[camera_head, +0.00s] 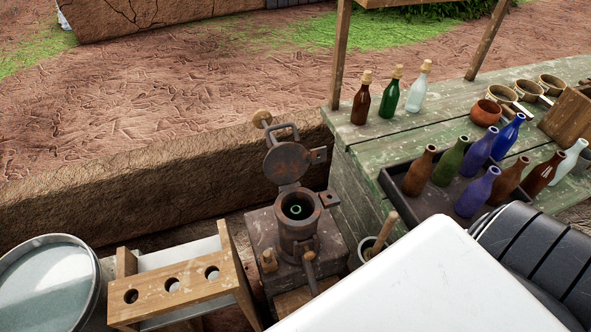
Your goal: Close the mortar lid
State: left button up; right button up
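The mortar (297,222) is a rusty metal cylinder on a square metal block in the lower middle of the head view. Its round lid (287,163) stands open, tilted up at the far side of the mouth, with a handle (284,130) on top. The mouth is uncovered, and something green with a ring shape (295,209) shows inside. A metal lug sticks out at the right of the rim. Neither of my grippers is in view.
A green wooden table (390,130) at the right holds several bottles, a dark tray (403,208) of bottles, and bowls. A wooden rack (190,280) with holes and a round metal vessel (52,285) stand left. A low mud wall (130,195) runs behind.

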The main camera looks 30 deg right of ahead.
aim_at(286, 163)
jog(key=k+l+z, duration=0.1)
jog(key=z, duration=0.6)
jog(key=k+l, duration=0.05)
jog(key=k, duration=0.05)
